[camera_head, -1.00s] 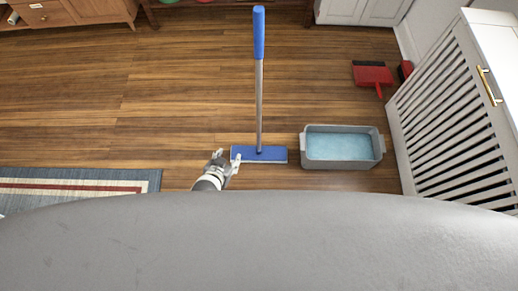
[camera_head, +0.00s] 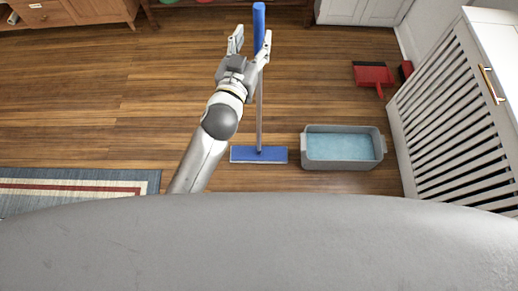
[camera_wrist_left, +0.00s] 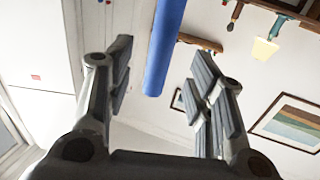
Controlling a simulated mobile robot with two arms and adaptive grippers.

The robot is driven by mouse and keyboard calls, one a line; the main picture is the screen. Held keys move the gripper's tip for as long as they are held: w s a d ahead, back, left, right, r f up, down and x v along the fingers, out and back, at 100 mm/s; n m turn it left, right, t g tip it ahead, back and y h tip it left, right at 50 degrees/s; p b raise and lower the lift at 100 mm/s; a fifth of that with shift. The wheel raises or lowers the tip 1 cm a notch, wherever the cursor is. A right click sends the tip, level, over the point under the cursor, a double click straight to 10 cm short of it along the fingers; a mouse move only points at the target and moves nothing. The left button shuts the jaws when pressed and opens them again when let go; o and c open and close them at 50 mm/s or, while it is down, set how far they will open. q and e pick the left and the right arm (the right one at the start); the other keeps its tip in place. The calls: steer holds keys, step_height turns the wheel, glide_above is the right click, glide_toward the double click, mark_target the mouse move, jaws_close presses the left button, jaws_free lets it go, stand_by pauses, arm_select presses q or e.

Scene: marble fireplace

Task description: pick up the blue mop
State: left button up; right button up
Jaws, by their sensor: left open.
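The blue mop stands upright on the wooden floor in the head view, with a blue handle grip (camera_head: 259,22), a grey pole and a flat blue head (camera_head: 258,155). My left gripper (camera_head: 251,42) is open near the upper part of the mop, and its right finger overlaps the handle in the picture. In the left wrist view the blue handle (camera_wrist_left: 165,45) appears between the two open fingers, toward the top, with clear space on both sides. The left gripper (camera_wrist_left: 160,95) holds nothing. My right gripper is not in view.
A grey tub of water (camera_head: 343,147) stands right of the mop head. A red dustpan (camera_head: 373,75) lies farther back right. A white slatted cabinet (camera_head: 455,115) borders the right side. A striped rug (camera_head: 80,188) lies at left.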

mark_target(257, 30)
arm_select(q)
steer(key=shift+f+x, duration=0.15)
steer(key=shift+x, duration=1.4)
steer(key=shift+f+x, duration=0.15)
steer(key=shift+x, duration=1.35)
jaws_close()
steer(key=shift+r, duration=0.15)
